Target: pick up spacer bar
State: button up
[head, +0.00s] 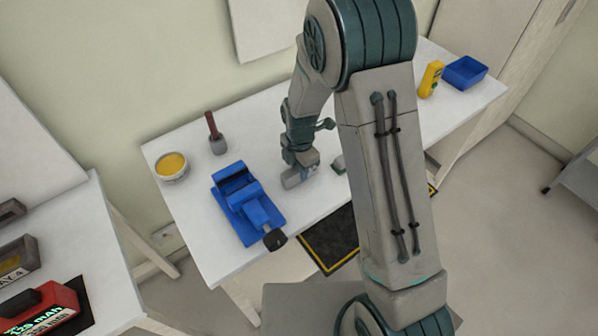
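My gripper (297,180) points down close over the white workbench, just right of the blue vise. Its fingertips are small and mostly hidden in this view, so I cannot tell whether they are open or shut, or whether they hold anything. I cannot clearly make out a spacer bar.
The blue vise (238,200) stands at the bench's front left. A bowl of yellow contents (171,166), a dark-handled tool (214,135), a yellow device (431,79) and a blue bin (465,72) are also on the white workbench (215,265). A red battery (40,308) lies on the left table.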

grip_shut()
jog(key=shift+r, duration=0.5)
jog(key=r, duration=0.1)
jog(key=r+b, duration=0.1)
jog(key=r, duration=0.1)
jog(key=shift+w+d+r, duration=0.2)
jog(key=shift+d, duration=0.2)
jog(key=w+d+r+b, duration=0.2)
jog(key=d+r, duration=0.4)
jog(key=d, duration=0.4)
jog(key=shift+w+d+r, duration=0.2)
jog(key=shift+w+r, duration=0.15)
jog(key=shift+w, duration=0.2)
